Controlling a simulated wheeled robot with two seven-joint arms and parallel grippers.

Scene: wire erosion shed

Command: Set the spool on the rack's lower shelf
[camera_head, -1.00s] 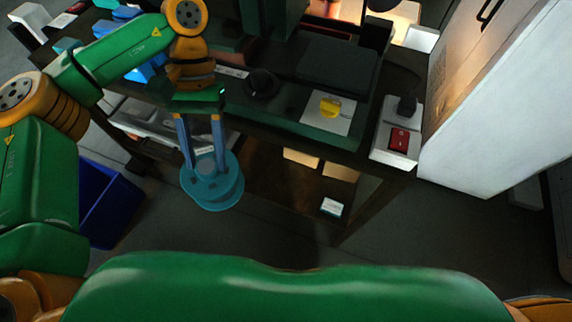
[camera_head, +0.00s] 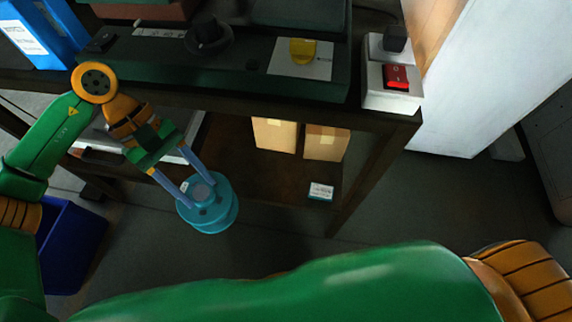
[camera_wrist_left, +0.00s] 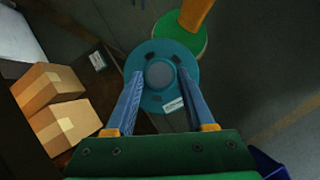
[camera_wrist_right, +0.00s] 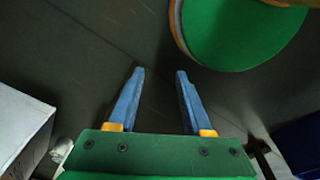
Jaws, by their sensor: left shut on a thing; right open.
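The teal spool (camera_head: 208,207) is held by my left gripper (camera_head: 198,192) in front of the rack. In the left wrist view the spool (camera_wrist_left: 178,63) sits at the fingertips of the left gripper (camera_wrist_left: 163,85), its hub between them. The rack's lower shelf (camera_head: 255,180) is a dark brown board to the right of and behind the spool. The spool is outside the shelf's front edge. My right gripper (camera_wrist_right: 160,75) is open and empty over the floor in the right wrist view; the head view does not show it.
Two cardboard boxes (camera_head: 325,143) stand at the back of the lower shelf, and a small white label card (camera_head: 320,191) is at its front right. The shelf's middle is bare. A blue bin (camera_head: 70,245) stands on the floor at left.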

